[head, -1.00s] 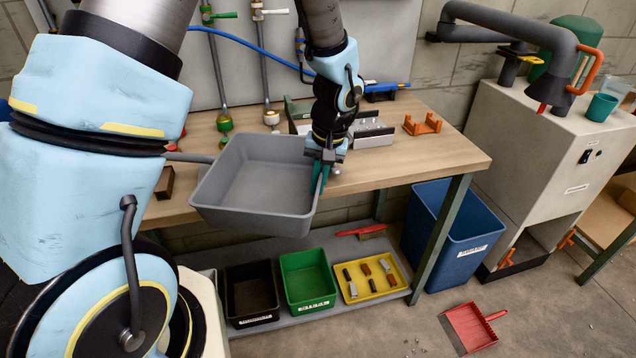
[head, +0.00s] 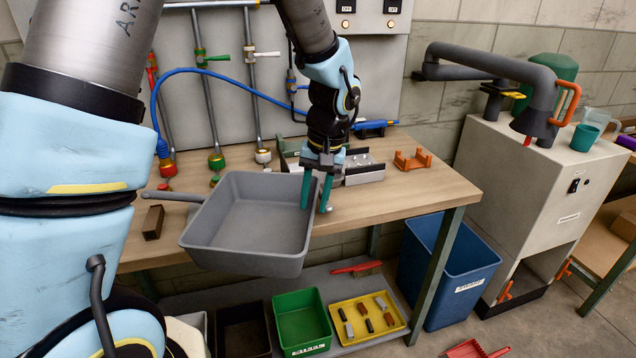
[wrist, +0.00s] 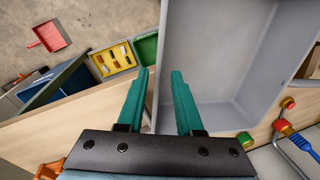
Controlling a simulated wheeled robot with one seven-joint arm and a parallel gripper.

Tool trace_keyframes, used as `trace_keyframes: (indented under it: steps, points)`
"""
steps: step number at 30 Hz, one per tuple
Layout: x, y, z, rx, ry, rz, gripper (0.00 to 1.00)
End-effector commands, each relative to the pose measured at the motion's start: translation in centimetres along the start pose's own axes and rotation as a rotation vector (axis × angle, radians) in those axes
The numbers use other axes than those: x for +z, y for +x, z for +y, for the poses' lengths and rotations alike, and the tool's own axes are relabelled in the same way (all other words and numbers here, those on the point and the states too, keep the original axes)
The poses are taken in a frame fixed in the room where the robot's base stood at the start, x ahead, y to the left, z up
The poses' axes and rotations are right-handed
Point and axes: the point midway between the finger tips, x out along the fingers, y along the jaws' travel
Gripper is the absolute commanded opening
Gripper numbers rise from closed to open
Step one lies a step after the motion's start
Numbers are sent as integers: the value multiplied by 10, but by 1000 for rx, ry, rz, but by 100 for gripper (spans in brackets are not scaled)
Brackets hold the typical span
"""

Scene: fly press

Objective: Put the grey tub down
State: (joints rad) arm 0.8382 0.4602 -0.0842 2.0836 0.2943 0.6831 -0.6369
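The grey tub (head: 250,215) is a wide, open, empty pan with a handle (head: 172,196) at its left. In the head view it sits at the bench's front edge, its near part overlapping that edge. I cannot tell how much of its base is supported. My gripper (head: 317,196) is at the tub's right wall, fingers pointing down and apart, one on the inner side and one outside. The wrist view shows the tub (wrist: 215,60) and the open gap between the green fingertips (wrist: 161,72), with the wall's edge between them.
The wooden bench (head: 410,190) has free room right of the tub. A brown block (head: 153,222) lies left of it; an orange holder (head: 412,160) stands farther back. Below are a green bin (head: 302,318), a yellow tray (head: 350,331) and a blue bin (head: 440,290).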

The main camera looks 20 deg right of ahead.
Motion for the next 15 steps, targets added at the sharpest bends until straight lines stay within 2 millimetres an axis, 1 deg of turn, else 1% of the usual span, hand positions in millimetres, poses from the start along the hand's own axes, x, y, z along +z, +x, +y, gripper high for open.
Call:
trace_keyframes:
  steps: [1, 3, 6, 10, 15]
  points:
    - [-2, -10, 1, 2, -1, 6, 35]
    - [-1, -24, 1, 2, -1, 5, 35]
    - [-1, -40, 0, 1, -2, 4, 35]
    - [-1, -53, 0, 1, 0, 2, 35]
    - [0, -59, 0, 0, 0, 0, 35]
